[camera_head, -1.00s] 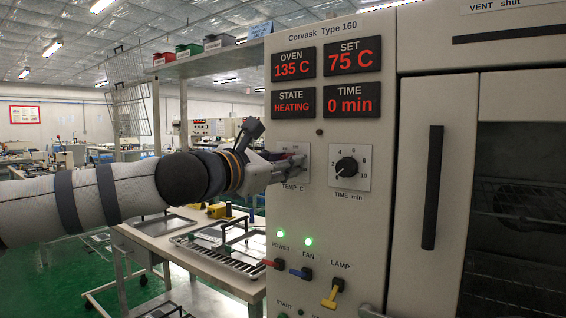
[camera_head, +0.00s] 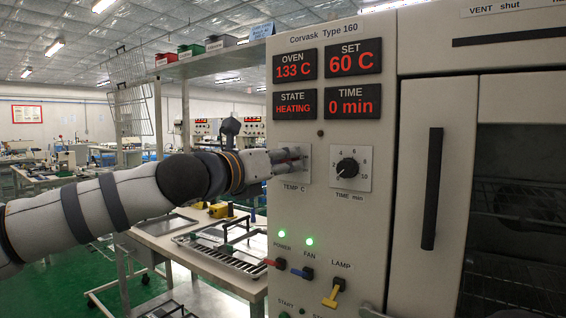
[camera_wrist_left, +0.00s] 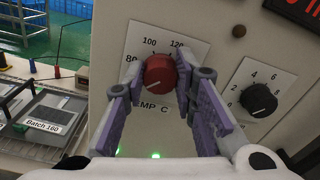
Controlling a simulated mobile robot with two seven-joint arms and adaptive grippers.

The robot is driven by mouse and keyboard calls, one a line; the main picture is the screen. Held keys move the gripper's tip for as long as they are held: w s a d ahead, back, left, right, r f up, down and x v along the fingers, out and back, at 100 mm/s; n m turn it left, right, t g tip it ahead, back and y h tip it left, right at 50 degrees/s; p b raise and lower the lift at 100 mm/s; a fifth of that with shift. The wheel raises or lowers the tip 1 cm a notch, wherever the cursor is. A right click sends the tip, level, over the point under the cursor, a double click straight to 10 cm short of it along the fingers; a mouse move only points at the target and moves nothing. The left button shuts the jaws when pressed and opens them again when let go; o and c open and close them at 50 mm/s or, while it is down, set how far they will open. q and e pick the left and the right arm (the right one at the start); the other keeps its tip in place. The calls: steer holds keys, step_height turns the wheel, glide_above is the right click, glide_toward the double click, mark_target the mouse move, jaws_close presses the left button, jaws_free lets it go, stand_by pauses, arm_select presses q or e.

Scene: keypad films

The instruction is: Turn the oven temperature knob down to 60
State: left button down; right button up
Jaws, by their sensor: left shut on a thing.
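The oven's temperature knob is the red knob (camera_wrist_left: 160,74) in the left wrist view, on a white dial plate (camera_wrist_left: 192,48) marked 80, 100 and 120 in the part that shows. My left gripper (camera_wrist_left: 163,92) is shut on this knob, a finger on each side. In the head view my left gripper (camera_head: 286,160) reaches the TEMP C plate (camera_head: 304,178) and hides most of the knob. The SET display (camera_head: 355,58) reads 60 C, and the OVEN display (camera_head: 295,67) reads 133 C. My right gripper is not in view.
The black TIME knob (camera_head: 347,168) sits just right of the temperature plate. Below are the POWER, FAN and LAMP switches (camera_head: 332,293), with two green lights lit. The oven door handle (camera_head: 433,188) stands out further right. A bench (camera_head: 155,240) stands at the left.

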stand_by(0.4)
arm_select(q)
steer(key=shift+r, duration=0.1)
steer(key=c, duration=1.3)
jaws_free()
steer(key=v, duration=1.2)
